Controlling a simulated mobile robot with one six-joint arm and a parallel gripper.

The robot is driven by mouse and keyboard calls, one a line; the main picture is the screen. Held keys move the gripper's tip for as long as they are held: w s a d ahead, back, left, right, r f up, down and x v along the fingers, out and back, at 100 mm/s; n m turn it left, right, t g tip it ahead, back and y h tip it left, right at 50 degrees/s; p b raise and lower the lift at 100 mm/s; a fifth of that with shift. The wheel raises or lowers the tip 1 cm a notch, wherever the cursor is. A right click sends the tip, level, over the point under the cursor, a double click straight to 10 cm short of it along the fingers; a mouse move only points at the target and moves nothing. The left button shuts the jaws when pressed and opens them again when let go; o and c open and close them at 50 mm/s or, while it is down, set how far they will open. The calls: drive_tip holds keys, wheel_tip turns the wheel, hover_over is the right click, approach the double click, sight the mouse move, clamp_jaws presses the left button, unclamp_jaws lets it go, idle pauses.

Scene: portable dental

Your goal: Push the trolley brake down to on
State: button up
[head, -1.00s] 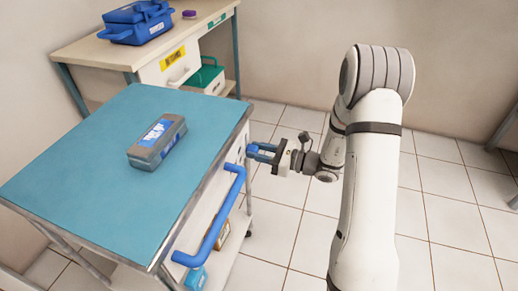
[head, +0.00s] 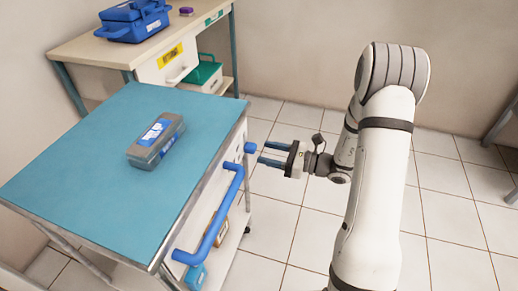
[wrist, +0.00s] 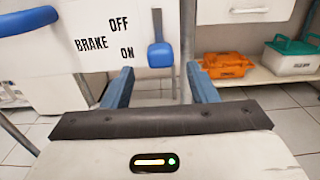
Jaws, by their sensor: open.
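The trolley (head: 110,185) has a blue top and a white side panel, seen on the left in the head view. The brake lever (wrist: 160,55) is a blue paddle below a dark vertical slot on that panel. It sits low, beside the word ON and below the level of OFF. It also shows as a blue knob in the head view (head: 250,147). My gripper (head: 262,153) is open and empty, a short way right of the lever and apart from it. In the wrist view its two blue fingers (wrist: 159,70) stand either side of the lever's line.
A blue handle (head: 215,220) sticks out from the trolley's near side. A grey case (head: 157,142) lies on the trolley top. A bench (head: 110,50) with a blue bag (head: 135,20) stands behind. An orange case (wrist: 226,65) is on a low shelf. Floor to the right is clear.

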drive_tip(key=shift+v, duration=1.7)
drive_tip(key=s+a+r+n+g+h+p, duration=0.25)
drive_tip(key=s+r+n+g+p, duration=0.25)
drive_tip(key=s+r+n+p, duration=0.4)
drive_tip(key=s+a+r+n+g+h+p, duration=0.2)
drive_tip(key=s+r+n+g+h+p, duration=0.3)
drive_tip(key=r, duration=0.6)
drive_tip(key=s+d+r+n+t+h+p, duration=0.3)
drive_tip(key=d+r+n+h+p, duration=0.1)
drive_tip(key=r, duration=0.5)
drive_tip(key=s+d+r+n+t+h+p, duration=0.2)
drive_tip(key=s+d+r+n+h+p, duration=0.2)
drive_tip(key=r+p, duration=0.3)
drive_tip(key=shift+s+d+r+t+h+p, duration=0.2)
drive_tip(key=shift+r+t+h+p, duration=0.25)
drive_tip(key=shift+r, duration=0.45)
